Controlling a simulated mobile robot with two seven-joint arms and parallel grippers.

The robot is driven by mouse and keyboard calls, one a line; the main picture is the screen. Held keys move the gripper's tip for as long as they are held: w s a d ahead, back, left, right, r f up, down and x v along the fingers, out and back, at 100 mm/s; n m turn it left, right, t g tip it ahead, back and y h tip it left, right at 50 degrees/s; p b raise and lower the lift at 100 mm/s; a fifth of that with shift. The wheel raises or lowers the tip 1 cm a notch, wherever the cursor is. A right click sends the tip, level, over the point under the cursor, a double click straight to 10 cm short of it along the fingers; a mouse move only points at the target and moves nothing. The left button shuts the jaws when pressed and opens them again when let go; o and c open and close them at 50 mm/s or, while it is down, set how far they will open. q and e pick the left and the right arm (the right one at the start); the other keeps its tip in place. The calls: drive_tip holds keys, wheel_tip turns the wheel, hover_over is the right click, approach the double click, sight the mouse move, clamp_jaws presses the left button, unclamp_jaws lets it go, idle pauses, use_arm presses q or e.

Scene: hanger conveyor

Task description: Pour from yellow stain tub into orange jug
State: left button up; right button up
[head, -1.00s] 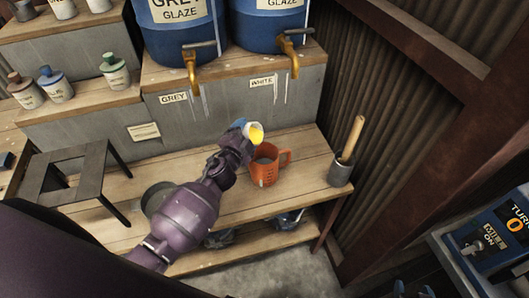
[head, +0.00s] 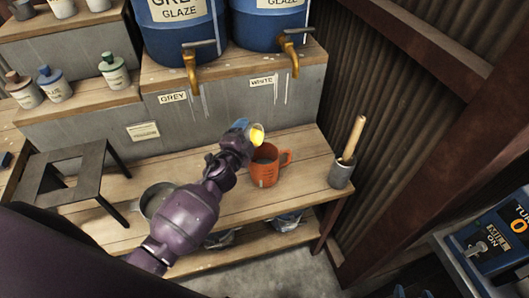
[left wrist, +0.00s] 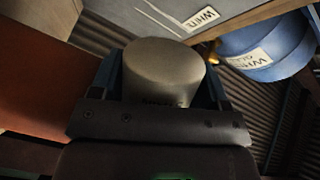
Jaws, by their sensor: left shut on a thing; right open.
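My left gripper (head: 245,129) is shut on the stain tub, whose yellow mouth (head: 257,134) shows in the head view. The tub is tipped with its mouth to the right, above the orange jug. In the left wrist view the tub (left wrist: 160,72) is a pale beige cylinder between the blue fingers. The orange jug (head: 265,169) stands upright on the wooden bench just below, its handle to the right. I cannot make out a stream between them. My right gripper (head: 413,291) shows only as blue tips, apart, at the bottom edge.
A grey pot with a wooden-handled tool (head: 342,172) stands right of the jug. A dark stool-like stand (head: 70,165) and a grey bowl (head: 156,198) are left. Blue glaze barrels (head: 270,25) with brass taps stand above the back. A control box (head: 500,240) is at lower right.

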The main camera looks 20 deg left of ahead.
use_arm(q)
drive_tip(key=shift+d+m+b, duration=0.1)
drive_tip(key=shift+m+b, duration=0.3)
drive_tip(key=shift+m, duration=0.2)
idle(0.3)
drive_tip(key=shift+f, duration=0.15)
drive_tip(key=shift+d+m+b, duration=0.1)
drive_tip(key=shift+m+b, duration=0.3)
drive_tip(key=shift+m, duration=0.1)
idle(0.5)
